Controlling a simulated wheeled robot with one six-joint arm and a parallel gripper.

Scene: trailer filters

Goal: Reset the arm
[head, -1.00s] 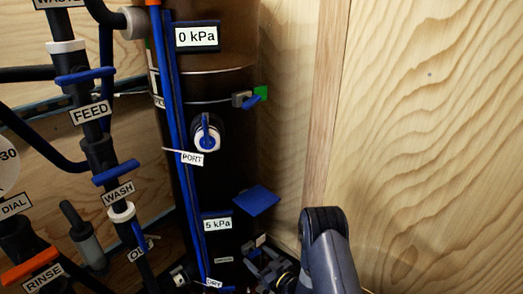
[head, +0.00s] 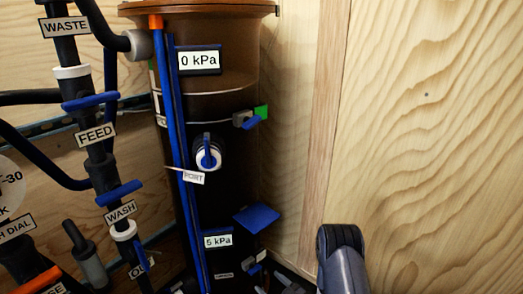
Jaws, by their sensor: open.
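My arm (head: 342,262) rises at the bottom right of the head view, with its rounded dark joint in front of the wooden wall. My gripper (head: 280,284) shows only as small dark parts at the bottom edge, left of the arm and near the foot of the dark cylindrical tank (head: 225,130). It is open. Most of it is cut off by the frame, and I see nothing held in it.
The tank carries a 0 kPa display (head: 199,60), a 5 kPa display (head: 218,240), a blue-handled port (head: 208,154) and a protruding blue plate (head: 256,218). Pipes with FEED (head: 96,135) and WASH (head: 121,211) labels stand left. A wooden wall (head: 430,140) closes the right.

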